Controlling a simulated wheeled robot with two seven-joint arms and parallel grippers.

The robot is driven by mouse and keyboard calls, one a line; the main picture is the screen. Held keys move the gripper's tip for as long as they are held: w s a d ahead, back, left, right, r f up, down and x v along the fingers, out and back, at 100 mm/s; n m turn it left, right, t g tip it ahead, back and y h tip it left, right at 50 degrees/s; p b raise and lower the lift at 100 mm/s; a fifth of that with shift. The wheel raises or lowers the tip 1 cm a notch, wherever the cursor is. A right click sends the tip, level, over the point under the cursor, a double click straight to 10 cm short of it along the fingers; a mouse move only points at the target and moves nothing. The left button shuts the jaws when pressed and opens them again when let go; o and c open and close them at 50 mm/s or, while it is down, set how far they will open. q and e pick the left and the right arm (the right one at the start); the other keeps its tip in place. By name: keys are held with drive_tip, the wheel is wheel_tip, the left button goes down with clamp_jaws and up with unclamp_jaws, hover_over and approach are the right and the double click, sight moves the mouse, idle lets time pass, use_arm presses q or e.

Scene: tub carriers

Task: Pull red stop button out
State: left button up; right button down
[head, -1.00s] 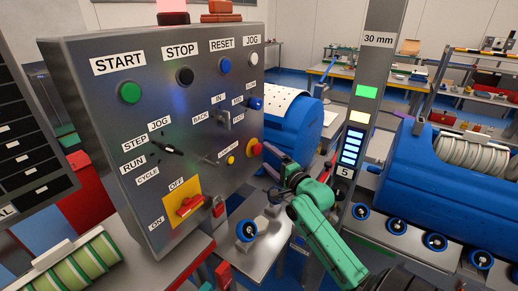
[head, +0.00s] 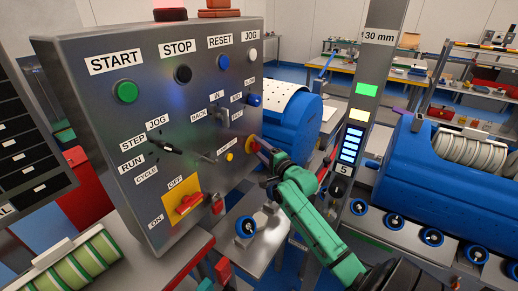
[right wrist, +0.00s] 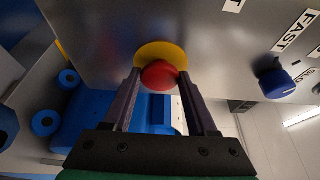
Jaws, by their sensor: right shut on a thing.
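The red stop button (right wrist: 160,75) sits on a round yellow base (right wrist: 161,53) on the grey control panel. In the head view the red button (head: 252,147) is at the panel's lower right edge, partly hidden by my right gripper. My right gripper (head: 262,147) reaches it from the right, with its green arm behind. In the right wrist view the two dark fingers of the right gripper (right wrist: 160,78) stand on either side of the red button, shut on it. My left gripper is not in view.
The control panel (head: 90,75) carries a green START button (head: 127,92), a blue knob (head: 253,100) and a red OFF/ON switch (head: 188,203). A grey post (head: 372,80) stands right of my arm. Blue tubs (head: 430,190) with rolls stand further right.

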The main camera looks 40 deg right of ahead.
drive_tip(key=shift+s+d+p, duration=0.1)
drive_tip(key=shift+s+p, duration=0.2)
drive_tip(key=shift+s, duration=0.05)
drive_tip(key=shift+s+d, duration=0.1)
drive_tip(key=shift+s, duration=0.25)
drive_tip(key=shift+f, duration=0.1)
drive_tip(key=shift+c, duration=1.5)
unclamp_jaws()
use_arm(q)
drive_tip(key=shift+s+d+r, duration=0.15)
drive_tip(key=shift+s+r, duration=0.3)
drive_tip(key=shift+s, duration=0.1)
use_arm(e)
drive_tip(key=shift+o, duration=0.6)
drive_tip(key=shift+s+d, duration=0.1)
